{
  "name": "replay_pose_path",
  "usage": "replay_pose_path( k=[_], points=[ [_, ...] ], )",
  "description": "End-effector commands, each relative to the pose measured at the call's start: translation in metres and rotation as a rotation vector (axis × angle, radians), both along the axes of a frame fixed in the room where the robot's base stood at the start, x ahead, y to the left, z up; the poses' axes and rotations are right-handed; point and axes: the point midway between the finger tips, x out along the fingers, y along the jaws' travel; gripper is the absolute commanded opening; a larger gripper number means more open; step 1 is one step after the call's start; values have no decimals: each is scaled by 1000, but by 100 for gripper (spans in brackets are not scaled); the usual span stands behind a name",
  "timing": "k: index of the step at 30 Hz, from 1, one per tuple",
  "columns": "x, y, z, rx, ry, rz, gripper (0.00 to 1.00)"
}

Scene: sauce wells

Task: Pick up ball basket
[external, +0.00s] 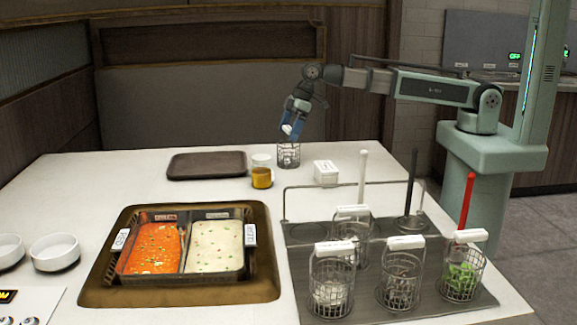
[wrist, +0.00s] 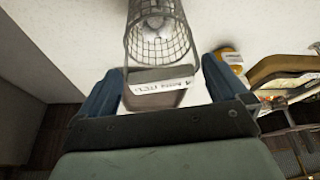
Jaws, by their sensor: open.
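A wire basket (external: 288,157) with pale contents stands on the white table near the back, below my gripper (external: 293,122). In the wrist view the basket (wrist: 160,38) points away from me, with its white labelled handle (wrist: 160,76) nearest. My open gripper (wrist: 160,86) has one blue finger on each side of this handle, with gaps visible. The label is too small and turned to read surely. I cannot tell for certain which food the basket holds.
A jar of amber liquid (external: 262,176) stands close left of the basket, beside a dark tray (external: 207,166). A white box (external: 326,172) is to the right. A rack (external: 302,262) with several wire baskets is at front right. Sauce wells (external: 100,290) are at front left.

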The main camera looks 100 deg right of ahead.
Motion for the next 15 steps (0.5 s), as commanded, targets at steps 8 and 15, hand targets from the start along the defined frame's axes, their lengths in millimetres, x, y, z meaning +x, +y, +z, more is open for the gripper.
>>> replay_pose_path(
  k=[8,15],
  points=[
    [10,4,-30,-1,1,1,100],
    [11,4,-33,0,-1,1,100]
  ],
)
